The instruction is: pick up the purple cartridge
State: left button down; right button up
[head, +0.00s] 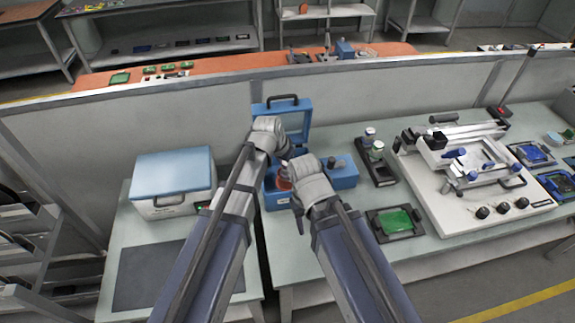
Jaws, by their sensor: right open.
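I cannot make out a purple cartridge; my arms cover much of the middle of the bench. An open blue case (345,176) stands there with its lid raised at the back. A small red piece (283,184) shows in the case between my arms. My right gripper (297,217) is open and points down at the front part of the case; its fingers show small and dark. My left gripper (287,153) is near the raised lid, mostly hidden behind its own wrist, so its jaws cannot be read.
A white box with a blue lid (172,165) stands at left behind a dark mat (160,275). To the right are a bottle rack (378,170), a black tray with a green board (394,221), a large white fixture (470,185) and blue trays (532,154). A low partition (180,125) runs behind.

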pick_arm(q)
notch_tip(320, 180, up, 10)
jog(key=p, duration=0.9)
jog(key=shift+f, duration=0.15)
